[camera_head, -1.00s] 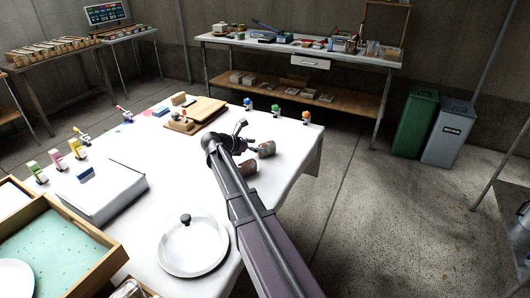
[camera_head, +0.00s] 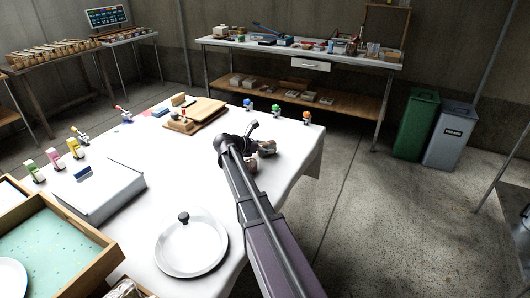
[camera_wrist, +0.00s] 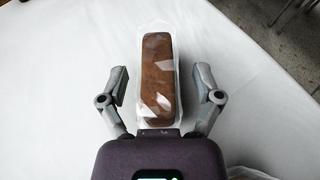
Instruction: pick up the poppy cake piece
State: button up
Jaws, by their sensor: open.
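A brown cake piece (camera_wrist: 158,78) in clear wrap lies lengthwise on the white tablecloth in the wrist view. I cannot tell from its surface whether it is the poppy one. My gripper (camera_wrist: 160,76) is open, with one finger on each side of this piece and a visible gap on both sides. In the head view my gripper (camera_head: 254,138) is near the table's far right part. A brown piece (camera_head: 267,148) shows just right of it, and another (camera_head: 251,165) is partly hidden by my arm.
The white table (camera_head: 200,180) also holds a lidded round dish (camera_head: 205,255), a white box (camera_head: 110,200), a wooden board (camera_head: 205,112) and several small coloured stamps. Another wrap edge (camera_wrist: 240,173) shows at the wrist view's bottom. Open floor lies right of the table.

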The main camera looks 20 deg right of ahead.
aim_at(266, 142)
dwell(0.5)
jog(key=c, duration=0.8)
jog(key=shift+r, duration=0.2)
notch_tip(266, 142, up, 4)
jog(key=p, duration=0.4)
jog(key=shift+f, duration=0.25)
jog(key=s, duration=1)
jog(key=s+r+p, duration=0.1)
jog(key=s, duration=0.5)
jog(key=shift+r, duration=0.15)
